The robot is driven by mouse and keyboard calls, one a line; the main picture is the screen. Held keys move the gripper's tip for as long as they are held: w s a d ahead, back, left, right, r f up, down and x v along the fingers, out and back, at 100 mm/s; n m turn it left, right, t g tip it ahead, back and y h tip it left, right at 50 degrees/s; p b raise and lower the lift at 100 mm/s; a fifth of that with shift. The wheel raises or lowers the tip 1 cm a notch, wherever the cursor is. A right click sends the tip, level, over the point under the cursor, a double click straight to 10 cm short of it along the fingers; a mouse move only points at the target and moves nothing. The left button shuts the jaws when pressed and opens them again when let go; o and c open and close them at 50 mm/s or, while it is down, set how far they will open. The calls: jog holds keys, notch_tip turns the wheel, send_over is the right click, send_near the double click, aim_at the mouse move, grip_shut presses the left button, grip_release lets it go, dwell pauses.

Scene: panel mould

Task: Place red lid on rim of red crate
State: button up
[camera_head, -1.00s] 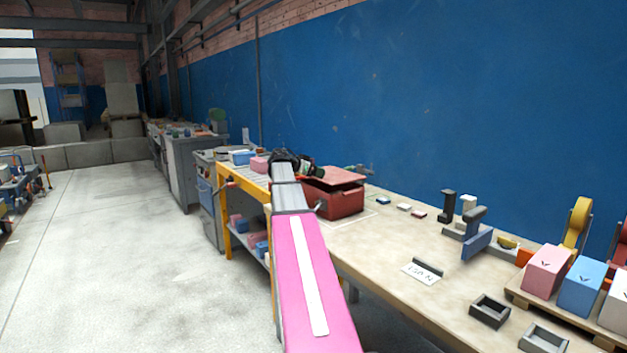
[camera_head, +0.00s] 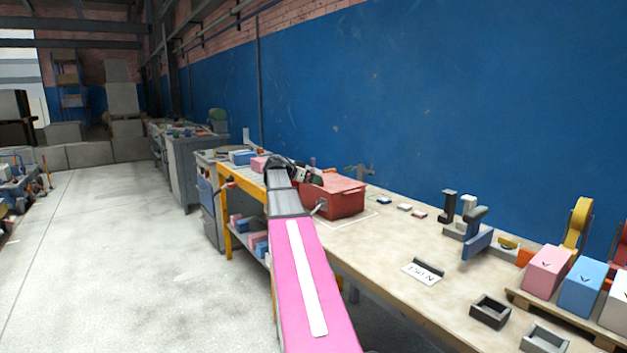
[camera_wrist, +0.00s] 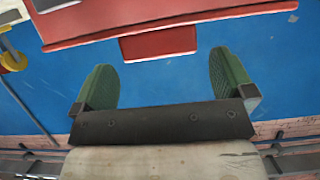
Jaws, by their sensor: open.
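The red crate (camera_head: 338,203) stands on the workbench in the head view. The red lid (camera_head: 340,183) lies on top of it, looking about level and covering the opening; small gaps at the rim cannot be told. My gripper (camera_head: 312,172) is at the crate's far left, partly hidden by my arm. In the wrist view my gripper (camera_wrist: 161,70) is open, its two green pads apart with nothing between them. The lid's red edge (camera_wrist: 200,27) and a red tab (camera_wrist: 158,44) below it show just beyond the fingertips, apart from the pads.
The blue wall (camera_head: 420,110) runs close behind the bench. A clamp-like tool (camera_head: 360,172) stands behind the crate. Small blocks (camera_head: 404,207) lie to its right, then a grey and blue fixture (camera_head: 477,235). Bench top (camera_head: 370,240) in front of the crate is clear.

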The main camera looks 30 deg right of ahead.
jog(key=v, duration=0.9)
jog(key=shift+a+r, duration=0.25)
jog(key=shift+a, duration=0.05)
